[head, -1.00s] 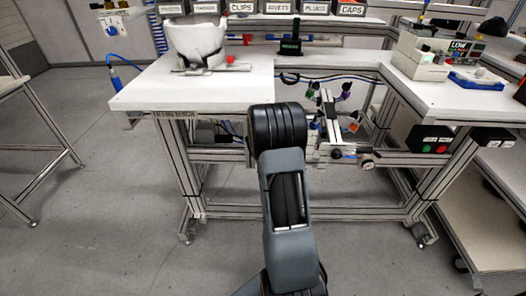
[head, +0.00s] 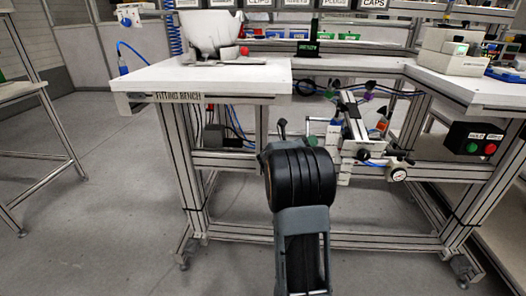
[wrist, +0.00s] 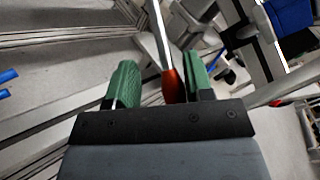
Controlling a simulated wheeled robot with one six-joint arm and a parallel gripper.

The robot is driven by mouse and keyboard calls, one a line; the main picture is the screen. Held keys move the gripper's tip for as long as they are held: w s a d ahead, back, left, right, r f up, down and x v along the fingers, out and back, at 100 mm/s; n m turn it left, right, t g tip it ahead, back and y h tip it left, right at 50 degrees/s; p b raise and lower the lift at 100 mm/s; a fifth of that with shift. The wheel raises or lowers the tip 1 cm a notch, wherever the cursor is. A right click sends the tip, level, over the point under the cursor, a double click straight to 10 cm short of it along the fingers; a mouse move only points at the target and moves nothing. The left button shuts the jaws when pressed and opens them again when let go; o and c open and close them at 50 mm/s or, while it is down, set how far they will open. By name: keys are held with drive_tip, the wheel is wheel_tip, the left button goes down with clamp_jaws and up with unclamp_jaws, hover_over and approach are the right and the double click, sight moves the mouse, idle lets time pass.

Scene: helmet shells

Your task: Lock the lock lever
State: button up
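In the wrist view, my gripper (wrist: 160,80) is open, with a green-padded finger on each side. A thin metal lever with a red-orange grip (wrist: 171,86) shows between the fingers, closer to the right pad; I cannot tell whether it touches that pad. I take it to be the lock lever. A metal mechanism with a slanted arm (head: 352,120), knobs and a round dial (head: 398,174) is mounted under the bench, just beyond my arm. The lever cannot be made out clearly there.
The white fitting bench (head: 210,80) stands above and to the left, with a white helmet shell (head: 213,36) on it. A frame rail runs below the mechanism. A control box with green and red buttons (head: 474,143) hangs at the right. The floor at the left is clear.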

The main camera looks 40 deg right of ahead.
drive_tip(key=s+a+p, duration=0.1)
drive_tip(key=a+p, duration=0.4)
drive_tip(key=a, duration=0.8)
drive_tip(key=s+a+r+m+y+p, duration=0.6)
drive_tip(key=a+r+m+p, duration=0.2)
drive_tip(key=p, duration=0.3)
drive_tip(key=s+a+r+m+g+y+p, duration=0.1)
drive_tip(key=s+a+r+m+y+p, duration=0.4)
drive_tip(key=r+m+p, duration=0.6)
drive_tip(key=shift+s+a+r+y+p, duration=0.15)
drive_tip(key=shift+s+a+y+p, duration=0.35)
drive_tip(key=shift+s+a, duration=0.8)
drive_tip(key=shift+w+a, duration=0.15)
drive_tip(key=shift+a, duration=0.05)
